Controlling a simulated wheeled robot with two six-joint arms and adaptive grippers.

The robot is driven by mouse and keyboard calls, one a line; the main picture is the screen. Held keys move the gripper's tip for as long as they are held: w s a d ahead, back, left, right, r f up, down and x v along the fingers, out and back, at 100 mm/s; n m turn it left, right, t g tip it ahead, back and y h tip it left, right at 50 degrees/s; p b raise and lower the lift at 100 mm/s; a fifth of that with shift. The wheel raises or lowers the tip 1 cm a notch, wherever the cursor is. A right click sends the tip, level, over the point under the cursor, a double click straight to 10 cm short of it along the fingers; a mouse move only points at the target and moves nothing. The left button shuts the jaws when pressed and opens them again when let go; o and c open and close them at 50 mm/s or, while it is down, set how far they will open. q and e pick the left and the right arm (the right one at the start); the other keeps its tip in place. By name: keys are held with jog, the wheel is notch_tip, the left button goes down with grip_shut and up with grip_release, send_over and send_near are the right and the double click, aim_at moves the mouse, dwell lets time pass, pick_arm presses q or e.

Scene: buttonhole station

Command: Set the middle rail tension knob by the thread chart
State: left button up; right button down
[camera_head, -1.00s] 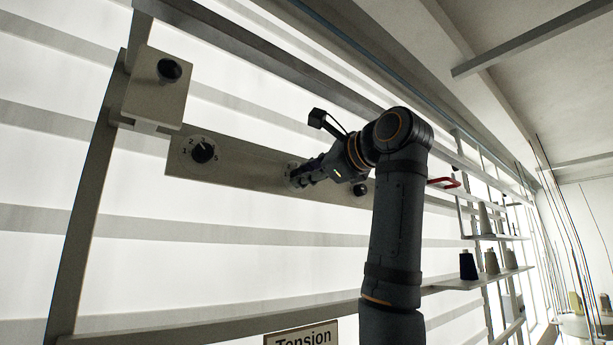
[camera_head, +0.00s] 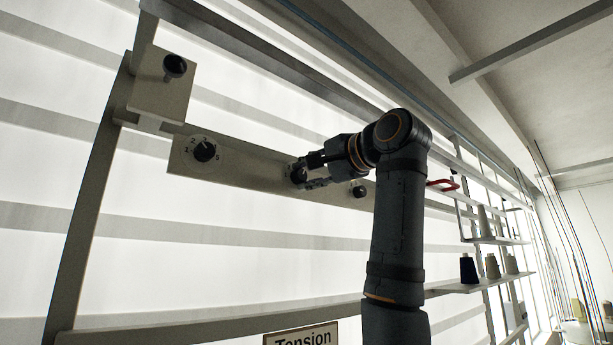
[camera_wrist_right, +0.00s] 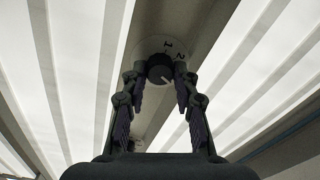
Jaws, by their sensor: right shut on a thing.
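The middle tension knob (camera_head: 298,174) is on a grey rail (camera_head: 240,168), largely hidden by my right gripper in the head view. In the right wrist view, the round dark knob (camera_wrist_right: 160,69) carries a pale pointer mark slanting to the lower right, with dial digits above and to its right. My right gripper (camera_head: 312,172) is at it, its two fingers (camera_wrist_right: 160,80) on either side, shut on the knob. The left rail knob (camera_head: 204,151) has a numbered dial. The right rail knob (camera_head: 360,191) is beside my wrist. My left gripper and any thread chart are not in view.
A grey box with a black knob (camera_head: 175,66) juts out at the upper left. A "Tension" sign (camera_head: 302,338) is at the bottom edge. A red handle (camera_head: 443,184) and shelves with thread cones (camera_head: 468,268) stand to the right.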

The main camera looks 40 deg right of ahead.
jog(key=n, duration=0.4)
jog(key=shift+w+f+n, duration=0.1)
jog(key=shift+f+n, duration=0.1)
jog(key=shift+n, duration=0.5)
jog(key=c, duration=1.3)
grip_release()
jog(key=shift+c, duration=0.2)
jog(key=o, duration=0.3)
jog(key=shift+s+r, duration=0.15)
jog(key=shift+s, duration=0.05)
jog(key=s, duration=0.8)
jog(key=s+d, duration=0.1)
jog(key=s, duration=0.3)
jog(key=shift+w+f, duration=0.15)
jog(key=shift+f, duration=0.05)
